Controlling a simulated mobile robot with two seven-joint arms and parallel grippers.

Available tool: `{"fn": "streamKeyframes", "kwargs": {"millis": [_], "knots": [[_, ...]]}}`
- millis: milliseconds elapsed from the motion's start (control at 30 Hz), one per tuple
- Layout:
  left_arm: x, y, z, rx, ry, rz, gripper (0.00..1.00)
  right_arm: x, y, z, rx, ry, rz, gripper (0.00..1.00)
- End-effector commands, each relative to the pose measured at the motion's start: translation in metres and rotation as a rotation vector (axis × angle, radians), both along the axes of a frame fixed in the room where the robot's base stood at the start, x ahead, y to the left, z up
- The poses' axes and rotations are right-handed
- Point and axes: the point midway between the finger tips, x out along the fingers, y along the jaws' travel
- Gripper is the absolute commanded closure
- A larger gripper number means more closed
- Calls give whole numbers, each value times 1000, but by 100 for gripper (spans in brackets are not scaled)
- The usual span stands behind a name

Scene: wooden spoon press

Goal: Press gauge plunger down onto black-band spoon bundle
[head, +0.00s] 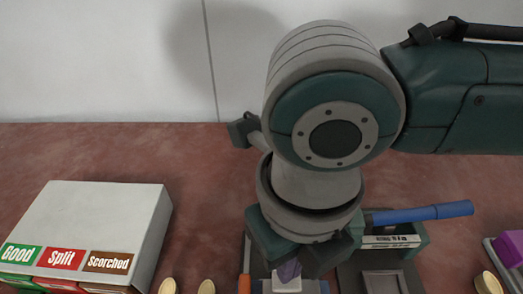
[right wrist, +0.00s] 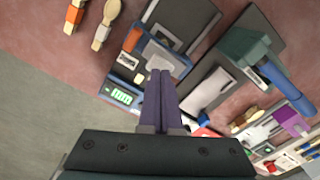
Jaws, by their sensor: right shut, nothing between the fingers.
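My right gripper (head: 289,272) points down at the front middle, its purple fingers shut and empty. I cannot make out a black-band spoon bundle; the gripper and fixture cover that area. My left gripper is out of view.
A white box labelled Good, Split and Scorched (head: 105,215) stands at the left. A green device (head: 412,236) with a blue handle (head: 440,212) stands right of the gripper. A purple block (head: 510,247) is at the far right. Loose spoons (right wrist: 104,25) lie beside the fixture.

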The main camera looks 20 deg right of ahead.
Motion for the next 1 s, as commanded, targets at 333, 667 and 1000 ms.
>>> {"fn": "streamKeyframes", "kwargs": {"millis": [333, 667, 1000], "knots": [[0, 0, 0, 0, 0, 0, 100, 0, 0, 0, 0, 0, 0, 100], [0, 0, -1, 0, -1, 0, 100, 0, 0, -2, 0, 0, 0, 100], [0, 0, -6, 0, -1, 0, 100, 0, 0, -8, 0, 0, 0, 100]]}}
